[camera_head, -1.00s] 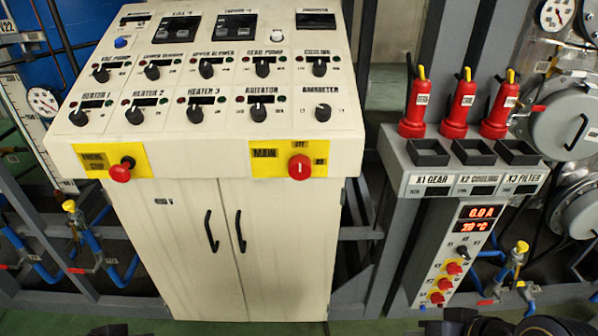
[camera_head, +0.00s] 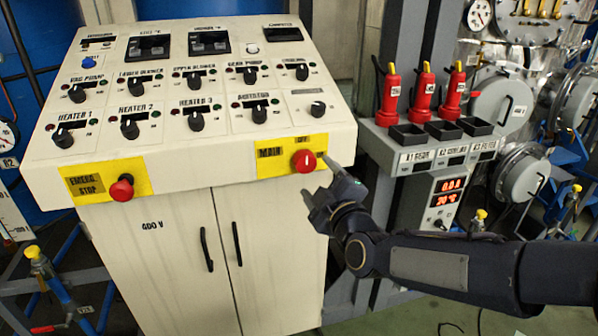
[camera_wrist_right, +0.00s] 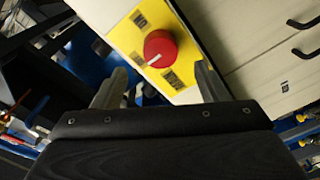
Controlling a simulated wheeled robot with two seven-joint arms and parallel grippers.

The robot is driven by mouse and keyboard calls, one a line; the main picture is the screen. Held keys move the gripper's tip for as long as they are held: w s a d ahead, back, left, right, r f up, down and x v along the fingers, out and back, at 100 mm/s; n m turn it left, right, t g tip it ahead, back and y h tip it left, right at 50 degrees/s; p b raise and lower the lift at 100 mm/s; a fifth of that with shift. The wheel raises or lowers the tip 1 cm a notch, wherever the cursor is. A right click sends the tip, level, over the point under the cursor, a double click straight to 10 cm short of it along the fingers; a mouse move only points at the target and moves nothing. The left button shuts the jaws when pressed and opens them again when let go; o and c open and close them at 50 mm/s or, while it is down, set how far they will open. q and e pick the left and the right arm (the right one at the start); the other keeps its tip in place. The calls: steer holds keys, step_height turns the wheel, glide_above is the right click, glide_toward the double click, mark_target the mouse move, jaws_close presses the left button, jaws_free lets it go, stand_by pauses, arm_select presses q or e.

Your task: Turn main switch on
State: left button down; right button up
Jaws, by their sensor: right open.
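The main switch (camera_head: 304,161) is a round red knob with a white mark on a yellow plate (camera_head: 270,160) labelled MAIN. It sits on the front edge of the white control cabinet, right side. In the head view its white mark stands about upright. My right gripper (camera_head: 318,178) is open just in front of and below the knob. In the right wrist view the knob (camera_wrist_right: 160,48) lies ahead of the gap between the two open fingers (camera_wrist_right: 162,72), with nothing held. I cannot tell whether a finger touches the plate. My left gripper is not in view.
A red emergency stop button (camera_head: 122,188) is on the cabinet's front left. Black dials (camera_head: 195,120) cover the sloped panel above. Door handles (camera_head: 237,243) are below. Red bottles (camera_head: 422,96) stand on a grey rack (camera_head: 400,157) to the right.

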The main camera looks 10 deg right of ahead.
mark_target(306, 167)
steer(key=w, duration=0.7)
steer(key=shift+a, duration=0.3)
steer(key=c, duration=1)
steer(key=shift+f+m+b, duration=0.3)
steer(key=shift+m+b, duration=1.1)
steer(key=shift+b, duration=0.1)
steer(key=m+b, duration=0.3)
steer(key=m, duration=0.2)
steer(key=shift+m+t+b, duration=0.3)
steer(key=shift+b, duration=0.05)
steer(key=m+b, duration=0.2)
steer(key=m, duration=0.3)
steer(key=shift+a+m, duration=0.1)
steer(key=shift+m, duration=0.3)
steer(key=shift+m+h+b, duration=0.6)
steer(key=shift+m+b, duration=0.35)
steer(key=shift+m, duration=1.35)
